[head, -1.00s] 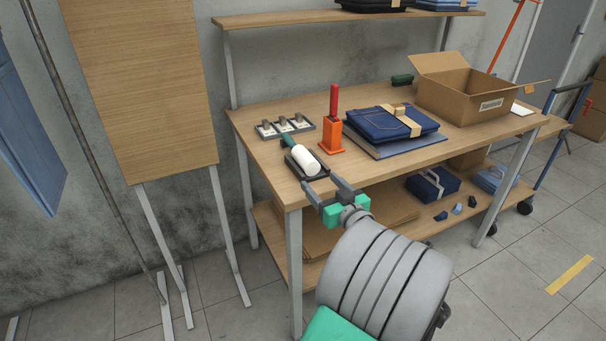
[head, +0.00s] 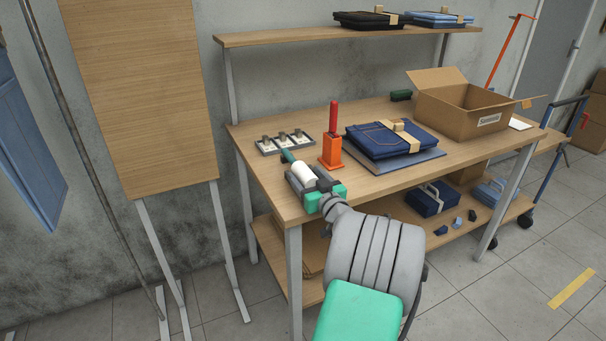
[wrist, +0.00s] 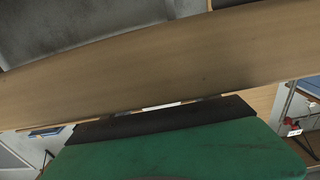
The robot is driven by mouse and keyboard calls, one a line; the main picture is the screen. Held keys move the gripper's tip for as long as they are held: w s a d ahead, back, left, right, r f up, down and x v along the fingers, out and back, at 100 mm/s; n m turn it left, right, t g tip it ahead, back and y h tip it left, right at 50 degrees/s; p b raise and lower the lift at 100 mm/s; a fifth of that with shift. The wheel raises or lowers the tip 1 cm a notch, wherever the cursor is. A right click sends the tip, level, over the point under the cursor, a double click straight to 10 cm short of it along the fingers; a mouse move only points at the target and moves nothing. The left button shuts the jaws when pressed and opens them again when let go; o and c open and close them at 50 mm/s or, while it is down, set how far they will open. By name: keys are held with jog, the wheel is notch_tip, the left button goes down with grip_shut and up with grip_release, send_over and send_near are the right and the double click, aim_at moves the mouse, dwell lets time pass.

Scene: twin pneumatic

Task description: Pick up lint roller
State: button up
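The lint roller (head: 302,173), a white cylinder with a dark green handle (head: 287,156), lies near the front left corner of the wooden workbench (head: 262,181). In the head view, my gripper (head: 309,183) is at the roller's near end, with its dark fingers on either side of the white part. I cannot tell whether the fingers touch the roller or have closed on it. The dark holder under the roller is mostly hidden. The wrist view shows the green gripper body and a dark edge close up against the wood; the roller cannot be made out there.
A three-part grey tray (head: 284,142) lies behind the roller. An orange stand (head: 331,152) with a red-handled tool is close on the right. Folded jeans (head: 376,142) and an open cardboard box (head: 450,115) stand farther right. A wooden board (head: 145,95) stands left.

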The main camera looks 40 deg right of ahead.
grip_shut()
dwell(0.5)
jog(key=shift+r, duration=0.1)
